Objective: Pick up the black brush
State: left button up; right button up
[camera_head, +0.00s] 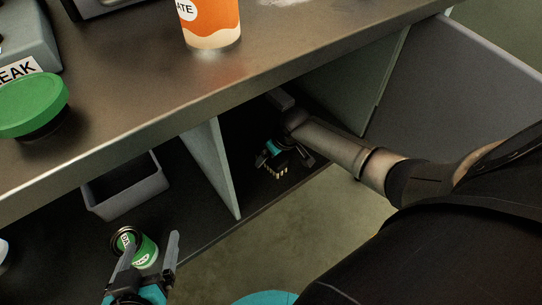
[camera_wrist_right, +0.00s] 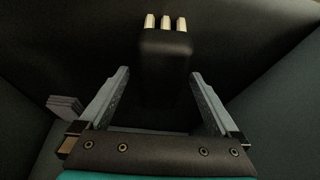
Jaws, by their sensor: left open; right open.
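The black brush (camera_wrist_right: 165,62), a dark block with pale bristle tufts at its far end, lies in a dark shelf compartment. In the right wrist view its body reaches back between the two grey fingers of my right gripper (camera_wrist_right: 160,88), with a gap on each side. In the head view my right gripper (camera_head: 284,160) is inside the compartment under the counter, open, and the brush's pale bristles (camera_head: 281,171) show just in front of it. Much of the brush is too dark to make out there. My left gripper (camera_head: 146,257) is open at the lower left, its fingers around or just before a green-labelled can (camera_head: 143,250).
A pale divider (camera_head: 216,170) separates my right gripper's compartment from the left one, which holds a grey bin (camera_head: 125,190). The counter (camera_head: 150,95) overhangs both. An orange cup (camera_head: 210,22) and a green-lidded container (camera_head: 30,105) stand on top.

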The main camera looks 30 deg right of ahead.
jog(key=shift+c, duration=0.4)
jog(key=c, duration=1.4)
pick_arm(q)
jog(key=shift+f, duration=0.15)
pick_arm(e)
jog(key=shift+r, duration=0.2)
jog(key=shift+c, duration=0.2)
